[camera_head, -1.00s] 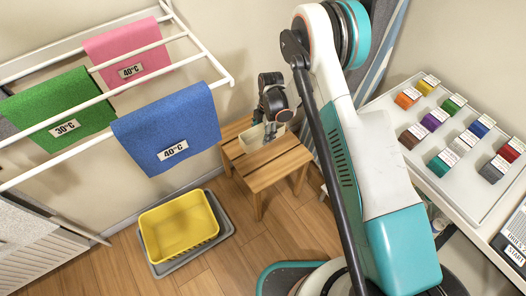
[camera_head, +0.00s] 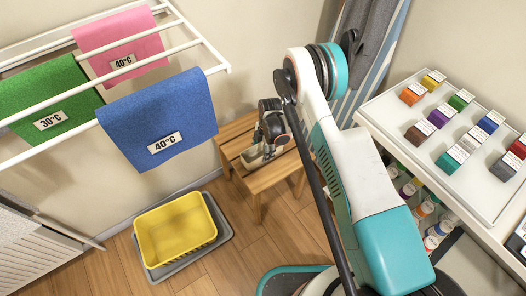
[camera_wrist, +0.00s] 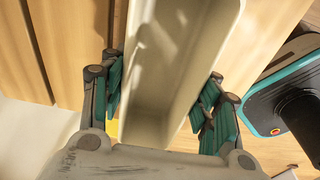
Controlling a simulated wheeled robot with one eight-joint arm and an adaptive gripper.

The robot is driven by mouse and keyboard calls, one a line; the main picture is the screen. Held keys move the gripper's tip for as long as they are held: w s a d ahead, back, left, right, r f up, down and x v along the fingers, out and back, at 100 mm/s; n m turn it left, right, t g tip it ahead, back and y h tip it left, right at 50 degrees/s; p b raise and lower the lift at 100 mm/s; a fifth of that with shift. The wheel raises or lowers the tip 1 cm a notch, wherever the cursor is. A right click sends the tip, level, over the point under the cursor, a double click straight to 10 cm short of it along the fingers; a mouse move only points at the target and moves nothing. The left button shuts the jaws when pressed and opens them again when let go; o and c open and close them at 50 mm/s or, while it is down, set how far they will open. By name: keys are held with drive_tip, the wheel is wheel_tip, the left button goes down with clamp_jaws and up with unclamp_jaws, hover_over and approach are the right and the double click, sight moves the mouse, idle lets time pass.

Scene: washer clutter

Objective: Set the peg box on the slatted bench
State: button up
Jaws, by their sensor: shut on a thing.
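The peg box (camera_head: 254,160) is a small cream open-topped trough. It is over the slatted bench (camera_head: 232,143), a low wooden stool-like bench in the middle of the head view. My gripper (camera_head: 267,146) is shut on the peg box, gripping its two long sides. In the wrist view the peg box (camera_wrist: 180,60) runs between the green finger pads of my gripper (camera_wrist: 163,97), and its visible inside looks empty. The wooden slats (camera_wrist: 75,50) lie beneath it. The box is at or just above the slats; whether it touches them I cannot tell.
A drying rack (camera_head: 218,68) with pink, green and blue cloths stands left of the bench. A yellow basket (camera_head: 176,232) on a grey tray is on the floor at front left. A white table (camera_head: 372,122) with several coloured blocks is at right.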

drive_tip(key=o, duration=1.2)
drive_tip(key=shift+o, duration=0.2)
drive_tip(key=w+d+r+m+t+p, duration=0.1)
drive_tip(key=d+r+m+p, duration=0.15)
drive_tip(key=r, duration=1.35)
drive_tip(key=d+r+m+t+p, duration=0.1)
drive_tip(key=d+r+m+p, duration=0.15)
drive_tip(key=r, duration=1.25)
drive_tip(key=s+d+r+m+t, duration=0.1)
drive_tip(key=s+d+r+m, duration=0.2)
drive_tip(key=r, duration=0.4)
drive_tip(key=s+d+r+m+t, duration=0.1)
drive_tip(key=s+d+r+m, duration=0.2)
drive_tip(key=r, duration=0.4)
drive_tip(key=s+d+r+m+t, duration=0.1)
drive_tip(key=s+d+r+m, duration=0.2)
drive_tip(key=s+r, duration=0.25)
drive_tip(key=s+d+r+m+t, duration=0.1)
drive_tip(key=s+d+r+m, duration=0.1)
drive_tip(key=s+r+m, duration=0.3)
drive_tip(key=s+d+m+t, duration=0.1)
drive_tip(key=s+d+m, duration=0.1)
drive_tip(key=s, duration=0.4)
drive_tip(key=s+d+m+t+h, duration=0.1)
drive_tip(key=s+d+m, duration=0.1)
drive_tip(key=s, duration=0.5)
drive_tip(key=shift+m+b, duration=0.45)
drive_tip(key=shift+m, duration=0.45)
